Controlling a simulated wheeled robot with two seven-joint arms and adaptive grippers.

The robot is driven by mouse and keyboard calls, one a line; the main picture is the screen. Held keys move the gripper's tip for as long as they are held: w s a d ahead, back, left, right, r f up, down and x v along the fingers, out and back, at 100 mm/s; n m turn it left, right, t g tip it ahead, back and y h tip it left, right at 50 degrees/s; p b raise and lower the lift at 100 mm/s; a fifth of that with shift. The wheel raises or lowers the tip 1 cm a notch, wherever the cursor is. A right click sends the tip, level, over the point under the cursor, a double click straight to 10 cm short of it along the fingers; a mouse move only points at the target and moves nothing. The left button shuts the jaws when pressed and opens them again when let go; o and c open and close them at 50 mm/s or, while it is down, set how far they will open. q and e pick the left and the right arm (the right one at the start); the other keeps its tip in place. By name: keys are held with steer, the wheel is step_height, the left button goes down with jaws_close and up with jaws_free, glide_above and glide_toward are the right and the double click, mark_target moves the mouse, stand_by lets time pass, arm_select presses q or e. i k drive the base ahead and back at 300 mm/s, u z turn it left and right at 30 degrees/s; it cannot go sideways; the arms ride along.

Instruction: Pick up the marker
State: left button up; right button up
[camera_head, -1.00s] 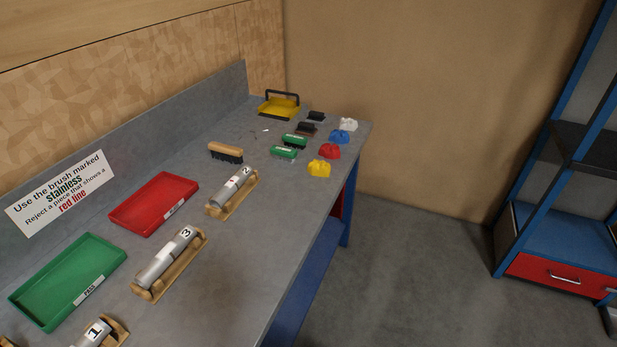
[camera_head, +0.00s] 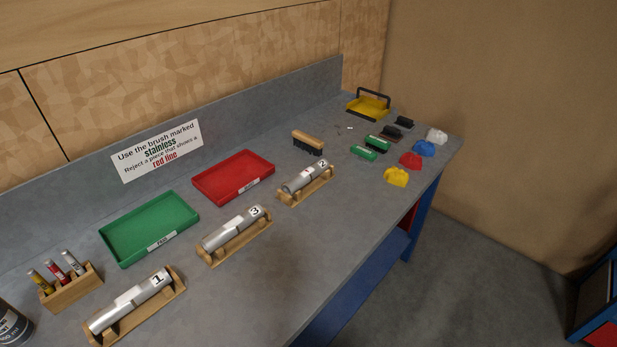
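Several upright tubes, which look like markers, stand in a small wooden block (camera_head: 72,291) at the lower left of the bench. One is yellowish (camera_head: 40,281), one is red (camera_head: 57,272) and one is pale grey (camera_head: 72,263). Their labels are too small to read, and I cannot tell which is the marker. Neither of my grippers shows in the head view.
Metal cylinders 1 (camera_head: 130,301), 3 (camera_head: 232,229) and 2 (camera_head: 304,177) lie on wooden cradles. A green tray (camera_head: 128,258) and a red tray (camera_head: 232,196) lie behind them. A dark can (camera_head: 12,325) stands at the left edge. Brushes and coloured items occupy the far end.

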mark_target(49, 264)
steer(key=u, duration=1.6)
